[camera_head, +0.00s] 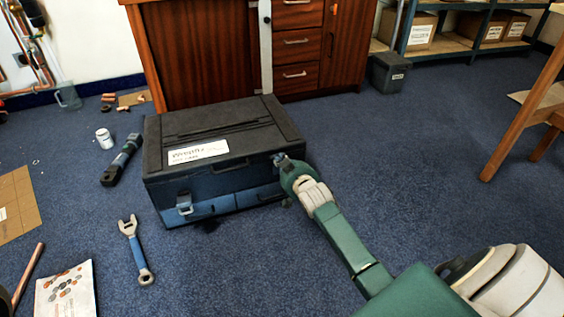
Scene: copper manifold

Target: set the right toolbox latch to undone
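The toolbox (222,120) stands on the blue carpet, with a dark lid that is down and a blue front. Its left latch (184,204) shows on the front face as a small metal clasp. My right arm comes in from the lower right, and my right gripper (283,162) is at the right end of the toolbox front, just under the lid edge. The right latch is hidden behind the gripper, so I cannot tell its state or whether the fingers hold it. The fingertips are too small and covered to read. My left gripper is out of view.
A blue-handled wrench (136,250) and a booklet (66,292) lie at the left front. A dark tool (122,160) and a white jar (104,138) are left of the toolbox. A wooden cabinet (195,55) stands close behind.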

